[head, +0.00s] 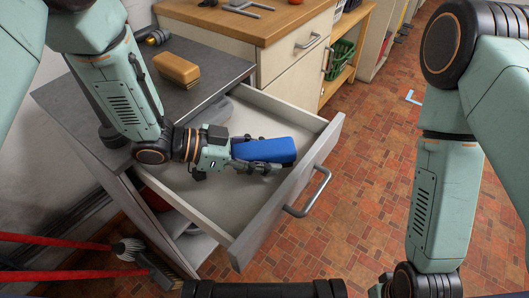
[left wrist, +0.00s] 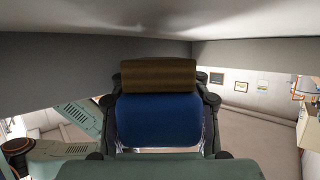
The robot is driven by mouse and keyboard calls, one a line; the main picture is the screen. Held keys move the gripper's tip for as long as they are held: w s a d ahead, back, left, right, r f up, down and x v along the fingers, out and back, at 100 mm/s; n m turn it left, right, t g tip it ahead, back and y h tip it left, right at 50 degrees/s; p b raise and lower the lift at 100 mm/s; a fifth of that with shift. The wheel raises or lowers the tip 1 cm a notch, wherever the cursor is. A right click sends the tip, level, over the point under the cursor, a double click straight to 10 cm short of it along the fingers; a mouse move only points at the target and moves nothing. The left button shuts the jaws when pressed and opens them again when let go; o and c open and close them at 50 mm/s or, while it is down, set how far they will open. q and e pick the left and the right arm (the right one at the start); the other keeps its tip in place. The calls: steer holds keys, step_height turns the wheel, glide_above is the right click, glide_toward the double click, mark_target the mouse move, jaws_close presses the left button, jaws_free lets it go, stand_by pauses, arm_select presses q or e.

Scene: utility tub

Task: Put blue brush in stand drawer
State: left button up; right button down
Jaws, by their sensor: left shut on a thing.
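The blue brush (head: 268,150) is in my left gripper (head: 248,158), over the open stand drawer (head: 262,208). In the left wrist view the brush's blue body (left wrist: 158,122) sits between the two fingers, with its brown bristles (left wrist: 158,76) beyond. My left gripper is shut on it. I cannot tell whether the brush touches the drawer floor. My right arm comes down at the right of the head view; its gripper is out of frame.
A tan-brown brush (head: 177,68) and a black-and-orange item (head: 157,37) lie on the dark stand top (head: 200,97). The drawer front (head: 285,200) has a grey handle (head: 312,195). A wood-topped cabinet (head: 285,50) stands behind. Red poles (head: 60,272) and a broom head (head: 150,265) are at lower left.

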mark_target(239, 150)
arm_select(q)
steer(key=shift+f, duration=0.25)
steer(key=shift+s, duration=0.15)
steer(key=o, duration=1.2)
steer(key=shift+f, duration=0.2)
steer(key=shift+r, duration=0.3)
steer(key=p+v, duration=0.1)
steer(key=v, duration=0.2)
steer(key=r+p+v, duration=0.1)
steer(key=v, duration=0.2)
steer(key=shift+a, duration=0.15)
steer(key=shift+w+a+r, duration=0.15)
steer(key=shift+w+a, duration=0.05)
steer(key=shift+a, duration=0.25)
steer(key=shift+s+a, duration=0.1)
